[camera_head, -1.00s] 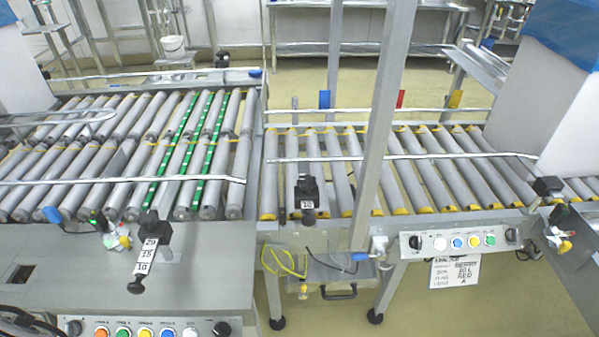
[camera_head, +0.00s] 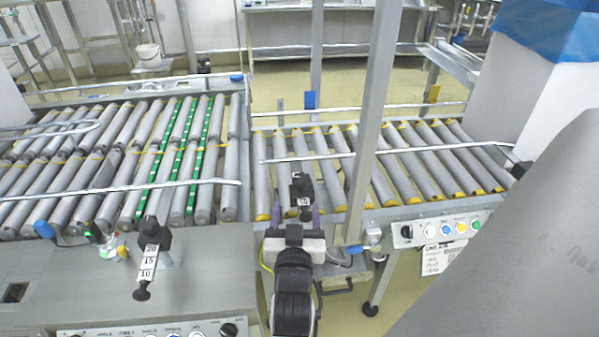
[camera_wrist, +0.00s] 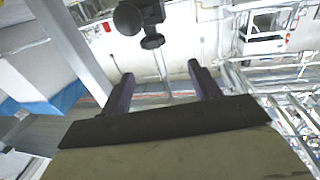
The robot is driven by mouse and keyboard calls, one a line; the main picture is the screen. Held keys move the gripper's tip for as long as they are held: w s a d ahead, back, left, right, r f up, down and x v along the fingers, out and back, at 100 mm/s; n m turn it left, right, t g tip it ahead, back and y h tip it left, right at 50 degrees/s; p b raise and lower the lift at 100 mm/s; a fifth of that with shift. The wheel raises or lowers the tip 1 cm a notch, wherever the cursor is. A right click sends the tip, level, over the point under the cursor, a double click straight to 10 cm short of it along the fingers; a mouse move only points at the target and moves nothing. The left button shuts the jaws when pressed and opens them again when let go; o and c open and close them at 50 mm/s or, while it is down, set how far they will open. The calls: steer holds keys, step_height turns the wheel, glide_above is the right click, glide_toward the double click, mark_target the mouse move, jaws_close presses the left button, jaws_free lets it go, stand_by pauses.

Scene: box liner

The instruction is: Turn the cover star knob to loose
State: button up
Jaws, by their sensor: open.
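My gripper (camera_head: 293,215) is open and empty, at the front edge of the right-hand roller conveyor. Its two dark purple fingers also show in the wrist view (camera_wrist: 160,74), spread apart. Just beyond the gripper in the head view stands a small black knobbed fitting (camera_head: 303,188) with a white number label. In the wrist view, a black round knob (camera_wrist: 129,18) with a smaller black knob (camera_wrist: 152,42) below it lies ahead of the fingers, apart from them. Which knob is the cover star knob, and its setting, I cannot tell.
A second black fitting (camera_head: 150,232) with a 20-15-10 scale stands on the left housing. A metal post (camera_head: 369,130) rises just right of my gripper. A button panel (camera_head: 445,230) is on the right conveyor's front. A conveyor rail (camera_head: 385,151) crosses beyond the gripper.

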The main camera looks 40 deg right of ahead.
mark_target(302, 172)
steer(key=x, duration=0.4)
steer(key=p+x, duration=0.1)
steer(key=x, duration=0.4)
steer(key=p+x, duration=0.1)
steer(key=x, duration=0.3)
steer(key=shift+s+d+f, duration=0.1)
steer(key=shift+d+f, duration=0.3)
steer(key=shift+d, duration=0.2)
steer(key=c, duration=1)
steer(key=shift+o, duration=0.2)
